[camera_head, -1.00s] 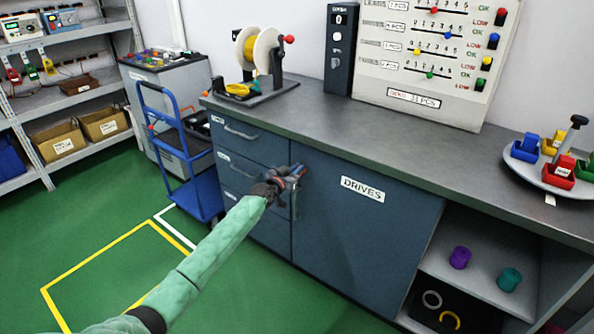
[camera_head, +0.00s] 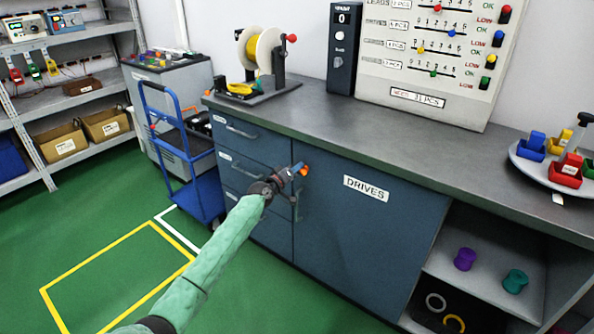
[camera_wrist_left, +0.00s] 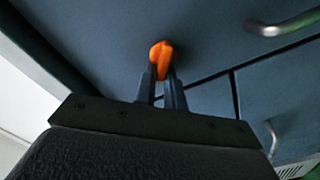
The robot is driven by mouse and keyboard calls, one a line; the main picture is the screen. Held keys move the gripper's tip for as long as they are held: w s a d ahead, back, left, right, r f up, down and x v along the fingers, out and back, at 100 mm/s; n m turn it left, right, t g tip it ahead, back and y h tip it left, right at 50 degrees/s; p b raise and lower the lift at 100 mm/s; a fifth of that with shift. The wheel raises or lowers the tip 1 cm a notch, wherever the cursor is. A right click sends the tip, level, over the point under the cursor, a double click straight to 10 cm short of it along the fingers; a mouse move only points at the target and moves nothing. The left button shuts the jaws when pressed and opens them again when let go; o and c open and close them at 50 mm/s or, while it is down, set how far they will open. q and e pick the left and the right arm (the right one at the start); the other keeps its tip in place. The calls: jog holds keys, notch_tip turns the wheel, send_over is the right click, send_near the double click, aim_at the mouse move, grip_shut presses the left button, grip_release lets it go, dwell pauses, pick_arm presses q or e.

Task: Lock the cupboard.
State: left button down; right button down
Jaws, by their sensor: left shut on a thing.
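The cupboard (camera_head: 360,240) is a dark blue door labelled DRIVES under the grey worktop, and it stands closed. An orange key-like knob (camera_head: 304,171) sits at the upper left of its door; it also shows in the left wrist view (camera_wrist_left: 161,50). My left gripper (camera_head: 297,171) is at the door, and its fingers (camera_wrist_left: 163,78) are shut on the orange knob from both sides. The knob's inner end against the door is hard to make out. My right gripper is not in view.
Blue drawers (camera_head: 240,135) with bar handles stand left of the door. A wire spool stand (camera_head: 262,65) and a counter box (camera_head: 344,48) are on the worktop (camera_head: 400,130). A blue trolley (camera_head: 185,150) stands at the left. Green floor is open in front.

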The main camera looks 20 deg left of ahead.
pick_arm(q)
jog(key=shift+a+f+n+p, duration=0.1)
jog(key=shift+f+n+p, duration=0.1)
jog(key=shift+n, duration=1.15)
jog(key=shift+a+f+n+p, duration=0.1)
jog(key=shift+f+n+p, duration=0.1)
jog(key=shift+n, duration=1.2)
jog(key=shift+a+f+n+p, duration=0.1)
jog(key=shift+f+n, duration=0.1)
jog(key=shift+n, duration=1.15)
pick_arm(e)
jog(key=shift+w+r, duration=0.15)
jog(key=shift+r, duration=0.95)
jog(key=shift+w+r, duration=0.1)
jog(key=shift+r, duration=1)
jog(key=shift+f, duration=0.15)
pick_arm(q)
jog(key=c, duration=1.5)
grip_release()
jog(key=shift+w, duration=0.1)
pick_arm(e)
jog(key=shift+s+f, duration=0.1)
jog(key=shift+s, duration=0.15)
pick_arm(q)
jog(key=shift+v, duration=3.9)
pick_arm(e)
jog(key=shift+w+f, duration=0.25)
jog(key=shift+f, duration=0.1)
